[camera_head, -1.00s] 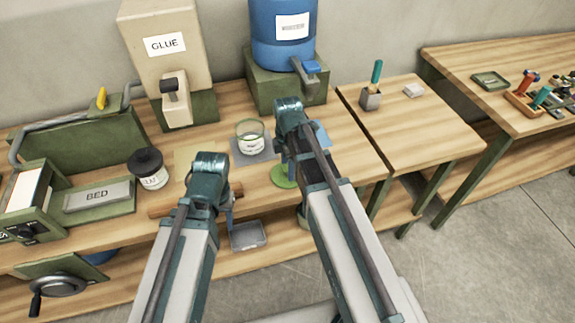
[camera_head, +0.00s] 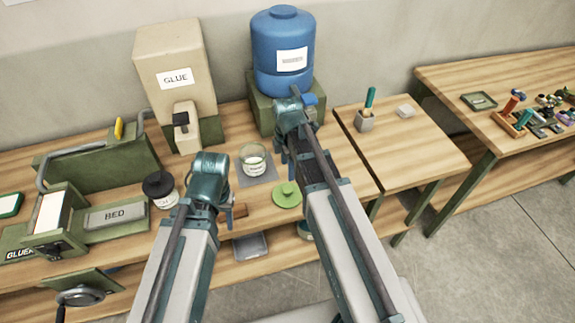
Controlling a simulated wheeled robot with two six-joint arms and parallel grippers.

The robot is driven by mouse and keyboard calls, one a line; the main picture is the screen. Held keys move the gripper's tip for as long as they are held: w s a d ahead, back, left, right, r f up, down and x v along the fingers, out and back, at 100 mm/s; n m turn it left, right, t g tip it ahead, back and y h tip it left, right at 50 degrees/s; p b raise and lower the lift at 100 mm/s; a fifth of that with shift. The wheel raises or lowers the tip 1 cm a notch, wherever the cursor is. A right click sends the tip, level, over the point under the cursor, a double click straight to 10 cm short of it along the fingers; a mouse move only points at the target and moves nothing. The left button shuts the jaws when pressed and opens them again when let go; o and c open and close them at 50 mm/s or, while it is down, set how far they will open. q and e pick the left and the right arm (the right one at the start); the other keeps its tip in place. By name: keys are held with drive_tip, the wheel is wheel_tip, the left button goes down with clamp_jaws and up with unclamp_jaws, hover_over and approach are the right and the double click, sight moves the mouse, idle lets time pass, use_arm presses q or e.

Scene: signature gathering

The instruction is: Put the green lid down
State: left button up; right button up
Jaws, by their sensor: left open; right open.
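The green lid (camera_head: 287,195) is a round disc with a small knob on top. It lies on the wooden bench near the front edge, just left of my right arm. My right gripper (camera_head: 296,112) is open above the bench, beyond the lid and apart from it; my arm hides most of its fingers. My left gripper (camera_head: 226,210) is open, left of the lid and low over the bench, partly hidden by its own wrist.
A black-lidded jar (camera_head: 160,190) stands left of my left gripper. The blue tank (camera_head: 281,55) and the GLUE dispenser (camera_head: 176,70) stand at the back. A green-handled tool in a holder (camera_head: 366,118) is on the right bench. A grey tray (camera_head: 250,246) sits on the lower shelf.

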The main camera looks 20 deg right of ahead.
drive_tip(key=s+a+m+h, duration=0.1)
drive_tip(key=s+a+m, duration=0.9)
drive_tip(key=s+m, duration=0.4)
drive_tip(key=shift+s+a+m, duration=0.15)
drive_tip(key=shift+a+m, duration=0.1)
drive_tip(key=shift+m, duration=0.05)
wheel_tip(320, 180, down, 5)
drive_tip(key=b, duration=0.5)
